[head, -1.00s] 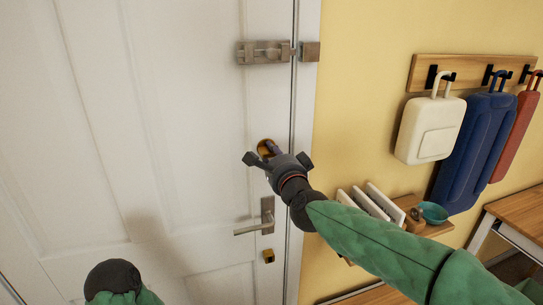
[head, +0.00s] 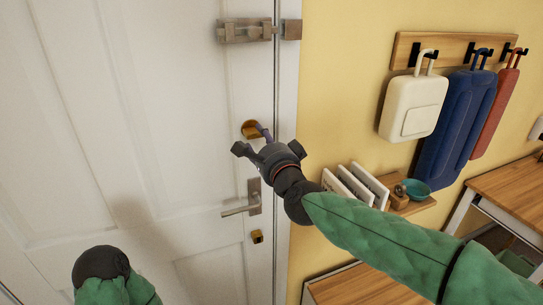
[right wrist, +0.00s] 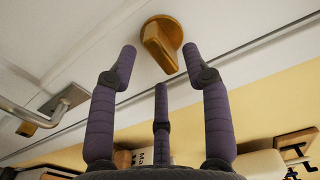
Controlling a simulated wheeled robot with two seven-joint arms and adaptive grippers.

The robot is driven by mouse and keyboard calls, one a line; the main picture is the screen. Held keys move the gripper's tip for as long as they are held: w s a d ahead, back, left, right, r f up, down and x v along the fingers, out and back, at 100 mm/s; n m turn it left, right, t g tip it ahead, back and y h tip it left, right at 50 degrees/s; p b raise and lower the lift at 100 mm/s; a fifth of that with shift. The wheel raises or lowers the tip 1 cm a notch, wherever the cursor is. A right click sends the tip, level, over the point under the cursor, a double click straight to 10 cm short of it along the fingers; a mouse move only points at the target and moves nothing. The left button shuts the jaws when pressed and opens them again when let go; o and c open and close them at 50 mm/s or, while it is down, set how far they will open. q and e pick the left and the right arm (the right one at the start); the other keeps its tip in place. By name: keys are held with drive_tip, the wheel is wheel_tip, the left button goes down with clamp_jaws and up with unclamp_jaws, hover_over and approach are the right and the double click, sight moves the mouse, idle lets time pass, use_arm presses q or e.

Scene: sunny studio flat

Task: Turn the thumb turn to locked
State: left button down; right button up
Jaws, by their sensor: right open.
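The brass thumb turn (head: 249,129) is on the white door, above the lever handle (head: 240,201). In the right wrist view the thumb turn (right wrist: 160,43) has a round base and a raised grip that slants. My right gripper (head: 254,141) is open and empty, just below and right of the thumb turn. In the right wrist view its purple fingers (right wrist: 159,58) point at the thumb turn, with the two outer fingertips on either side and apart from it.
A slide bolt (head: 248,31) crosses the door edge above, and a small brass fitting (head: 257,237) is below the handle. On the yellow wall are a peg rail (head: 452,52) with hanging bags and a small shelf (head: 412,206). A wooden table (head: 510,195) stands at right.

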drive_tip(key=v, duration=0.8)
drive_tip(key=w+d+f+n+g+h+p, duration=0.1)
drive_tip(key=w+f+n+g, duration=0.1)
drive_tip(key=f, duration=0.8)
drive_tip(key=w+f+n+g+h, duration=0.1)
drive_tip(key=w+f+n+g, duration=0.15)
drive_tip(key=f, duration=0.75)
drive_tip(key=s+d+f+n+g+p, duration=0.1)
drive_tip(key=s+d+f+g, duration=0.1)
drive_tip(key=f, duration=0.8)
drive_tip(key=s+d+f+n+g, duration=0.1)
drive_tip(key=s+f+n+g, duration=0.1)
drive_tip(key=f, duration=0.8)
drive_tip(key=s+d+f+n+g+p, duration=0.1)
drive_tip(key=s+f+n+g, duration=0.3)
drive_tip(key=s+f, duration=1.8)
drive_tip(key=s+d+g, duration=0.1)
drive_tip(key=s+g, duration=0.1)
drive_tip(key=g, duration=0.2)
drive_tip(key=shift+s+f+n+p, duration=0.2)
drive_tip(key=shift+s+n+p, duration=0.05)
drive_tip(key=shift+n+p, duration=0.15)
